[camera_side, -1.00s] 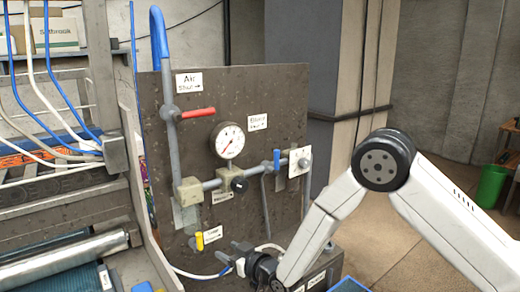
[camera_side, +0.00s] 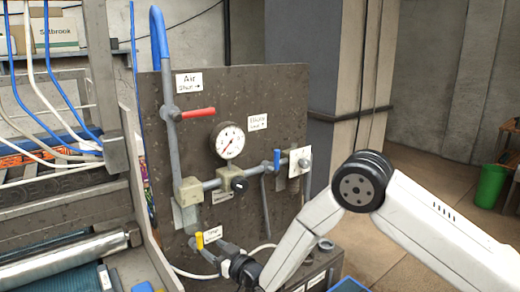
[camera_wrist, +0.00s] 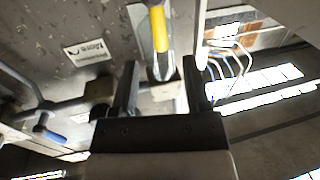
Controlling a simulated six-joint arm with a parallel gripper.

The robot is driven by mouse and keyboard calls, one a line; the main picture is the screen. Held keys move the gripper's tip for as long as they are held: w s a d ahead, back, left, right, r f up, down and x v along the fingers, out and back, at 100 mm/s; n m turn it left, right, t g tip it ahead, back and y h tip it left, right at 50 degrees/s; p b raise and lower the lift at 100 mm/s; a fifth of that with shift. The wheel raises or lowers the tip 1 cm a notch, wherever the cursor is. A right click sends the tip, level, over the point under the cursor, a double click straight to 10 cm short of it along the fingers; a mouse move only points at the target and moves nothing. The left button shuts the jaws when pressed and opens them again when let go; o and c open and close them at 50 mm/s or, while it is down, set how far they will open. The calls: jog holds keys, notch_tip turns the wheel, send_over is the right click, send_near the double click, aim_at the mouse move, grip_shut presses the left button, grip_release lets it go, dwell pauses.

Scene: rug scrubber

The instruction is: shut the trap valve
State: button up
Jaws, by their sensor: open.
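The trap valve's yellow handle (camera_side: 200,240) is low on the dark panel, beside a small white label (camera_side: 212,234). In the wrist view the yellow handle (camera_wrist: 158,28) runs down from the top edge, and its grey metal lower part lies in line with the gap between my fingers. My gripper (camera_wrist: 160,78) is open, with one finger on each side of that gap. In the side view my gripper (camera_side: 204,255) is at the valve, just below and right of the yellow handle. Whether a finger touches the handle cannot be told.
The panel (camera_side: 285,100) also carries a red lever (camera_side: 197,113), a gauge (camera_side: 229,142), a black knob (camera_side: 239,184) and a blue lever (camera_side: 277,160) on grey pipes. A machine with rollers (camera_side: 65,258) stands close on the left. A white hose (camera_side: 190,273) runs below the valve.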

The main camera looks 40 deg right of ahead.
aim_at(201, 240)
jog(key=shift+w+a, duration=0.25)
jog(key=shift+w, duration=1)
jog(key=shift+w+a, duration=0.2)
jog(key=shift+w, duration=1)
grip_shut()
